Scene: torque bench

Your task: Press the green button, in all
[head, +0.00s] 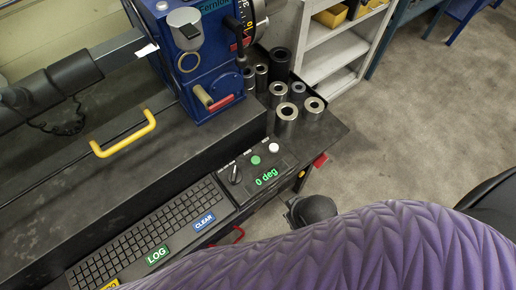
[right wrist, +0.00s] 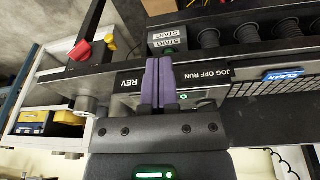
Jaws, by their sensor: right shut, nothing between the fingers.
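The green button (head: 256,160) is a small round button on the black control box at the right end of the bench. It sits between a black rotary knob (head: 235,174) and a white button (head: 273,147). The box display (head: 266,178) reads "0 deg" in green. In the right wrist view my right gripper (right wrist: 159,64) is shut and empty, its purple fingers together in front of dark panels lettered "REV" and "JOG OFF RUN". I cannot make out the green button for sure there. My left gripper is not in view.
A keyboard (head: 143,235) with LOG and CLEAR keys lies left of the box. A blue machine (head: 207,60) and several metal sockets (head: 286,118) stand behind it. A yellow handle (head: 125,138) is on the raised bench part.

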